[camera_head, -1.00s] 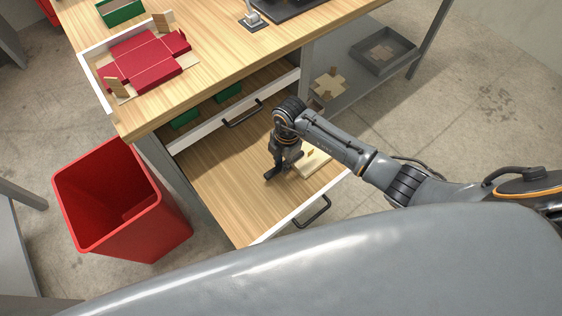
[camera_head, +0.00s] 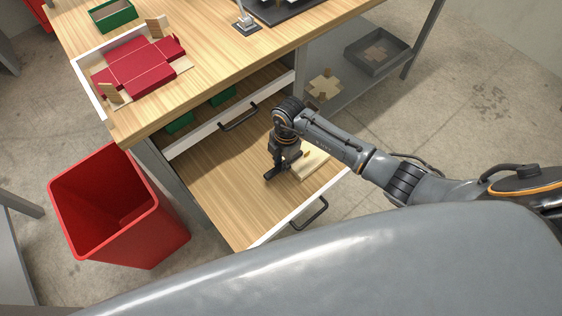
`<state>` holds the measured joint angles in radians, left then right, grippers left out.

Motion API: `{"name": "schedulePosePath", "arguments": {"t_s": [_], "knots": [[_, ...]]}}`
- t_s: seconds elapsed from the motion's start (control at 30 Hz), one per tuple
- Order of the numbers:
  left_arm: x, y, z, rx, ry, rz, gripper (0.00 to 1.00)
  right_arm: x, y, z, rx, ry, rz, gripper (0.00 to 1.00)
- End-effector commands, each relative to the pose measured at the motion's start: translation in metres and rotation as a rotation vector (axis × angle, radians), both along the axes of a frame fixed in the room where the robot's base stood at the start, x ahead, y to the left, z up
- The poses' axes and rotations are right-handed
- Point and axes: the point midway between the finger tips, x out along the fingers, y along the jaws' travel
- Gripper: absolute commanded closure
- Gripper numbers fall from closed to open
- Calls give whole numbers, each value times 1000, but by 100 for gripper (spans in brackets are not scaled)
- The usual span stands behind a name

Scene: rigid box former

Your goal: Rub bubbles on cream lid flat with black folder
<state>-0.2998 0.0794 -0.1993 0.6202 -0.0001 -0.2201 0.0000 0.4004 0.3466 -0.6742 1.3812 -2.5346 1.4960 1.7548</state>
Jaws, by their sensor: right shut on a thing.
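A cream lid (camera_head: 314,164) lies at the right side of the pulled-out wooden drawer, partly hidden by my right gripper and forearm. A small orange mark shows beside the fingers, too small to make out. My right gripper (camera_head: 281,170) points down at the lid's left edge. It is shut on a dark thing, apparently the black folder, which blends with the dark fingers. I cannot tell whether the folder touches the lid, and no bubbles can be made out. My left gripper is out of view.
The open drawer (camera_head: 222,200) is bare left of the gripper. A second drawer above holds green boxes (camera_head: 180,122). A white tray (camera_head: 90,85) with a red box blank (camera_head: 140,66) stands on the bench. A red bin (camera_head: 115,205) stands at left; a grey shelf is at right.

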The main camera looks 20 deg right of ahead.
Motion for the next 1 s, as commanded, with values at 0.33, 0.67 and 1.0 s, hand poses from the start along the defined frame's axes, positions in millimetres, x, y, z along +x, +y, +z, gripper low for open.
{"name": "schedulePosePath", "arguments": {"t_s": [0.33, 0.67, 1.0], "knots": [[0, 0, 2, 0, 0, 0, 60, -2, 4, 0, -1, 2, -1, 100], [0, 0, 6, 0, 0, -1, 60, -5, 11, 0, 0, 2, 0, 100], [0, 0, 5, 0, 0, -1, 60, -5, 12, -1, 1, 1, 0, 100]]}}
